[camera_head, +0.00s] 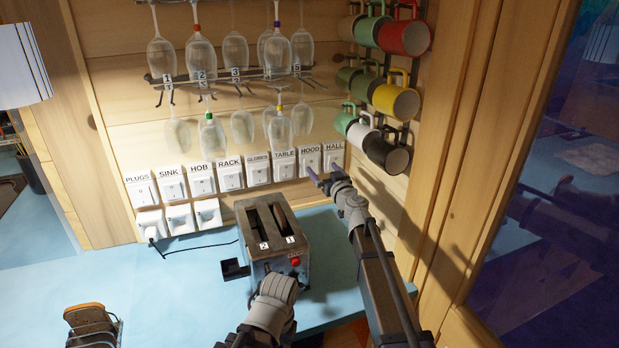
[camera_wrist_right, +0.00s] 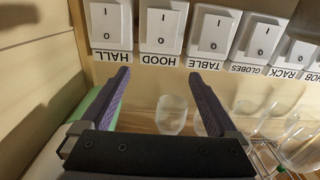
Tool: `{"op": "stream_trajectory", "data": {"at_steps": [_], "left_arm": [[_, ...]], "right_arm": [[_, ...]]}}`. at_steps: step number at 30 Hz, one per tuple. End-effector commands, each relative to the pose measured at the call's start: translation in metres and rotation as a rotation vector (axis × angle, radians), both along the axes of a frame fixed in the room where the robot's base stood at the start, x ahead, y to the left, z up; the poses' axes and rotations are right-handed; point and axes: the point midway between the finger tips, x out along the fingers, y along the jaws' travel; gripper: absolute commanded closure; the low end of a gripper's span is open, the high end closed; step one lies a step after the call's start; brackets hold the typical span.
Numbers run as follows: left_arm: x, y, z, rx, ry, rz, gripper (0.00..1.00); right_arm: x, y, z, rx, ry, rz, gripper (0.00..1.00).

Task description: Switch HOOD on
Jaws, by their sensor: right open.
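The HOOD switch (camera_head: 309,164) is a white rocker switch with a black-lettered label, in the upper wall row between TABLE and HALL. In the right wrist view the HOOD switch (camera_wrist_right: 162,24) lies ahead, between the lines of my two fingers. My right gripper (camera_head: 323,176) is open and empty, its purple fingers just in front of the HOOD and HALL switches. In the wrist view the right gripper (camera_wrist_right: 159,73) shows a gap between its fingertips and the switch plate; contact is not visible. I cannot tell which way the HOOD rocker is tipped.
The HALL switch (camera_head: 334,157) and TABLE switch (camera_head: 284,166) flank HOOD. A toaster (camera_head: 304,249) stands on the blue counter (camera_head: 190,290) below. Hanging mugs (camera_head: 397,101) are close on the right, and wine glasses (camera_head: 236,50) hang above.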

Motion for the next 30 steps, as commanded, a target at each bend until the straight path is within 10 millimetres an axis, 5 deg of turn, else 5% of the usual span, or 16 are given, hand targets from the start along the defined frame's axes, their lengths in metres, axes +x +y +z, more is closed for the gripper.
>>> {"op": "stream_trajectory", "data": {"at_steps": [12,23,30], "left_arm": [[0.000,0.000,-0.053,0.000,0.000,0.000,0.50],[0.000,0.000,-0.054,0.000,0.000,0.000,0.50],[0.000,0.000,-0.054,0.000,0.000,0.000,0.50]], "right_arm": [[0.000,0.000,-0.053,0.000,0.000,0.000,0.05],[0.004,0.001,-0.054,0.000,0.000,0.000,0.05],[0.028,0.009,-0.054,0.000,0.000,0.001,0.05]]}}
